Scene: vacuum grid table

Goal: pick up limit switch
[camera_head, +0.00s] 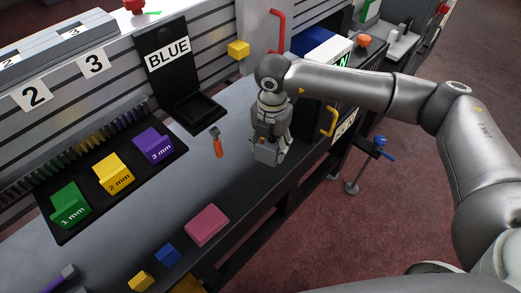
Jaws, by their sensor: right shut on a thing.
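My right gripper (267,152) points down over the right part of the grey worktable (180,200), near its front edge. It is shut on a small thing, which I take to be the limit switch. The fingers hide most of it, and only a small orange spot shows between them. I cannot tell whether it touches the table. No other limit switch can be made out on the table. My left gripper is not in view.
A small orange-handled tool (218,146) lies left of the gripper. A black tray (62,236) holds green, yellow and purple blocks. A black bin marked BLUE (199,112) stands behind. A pink block (207,225), blue cube (168,253) and yellow cube (141,281) lie along the front edge.

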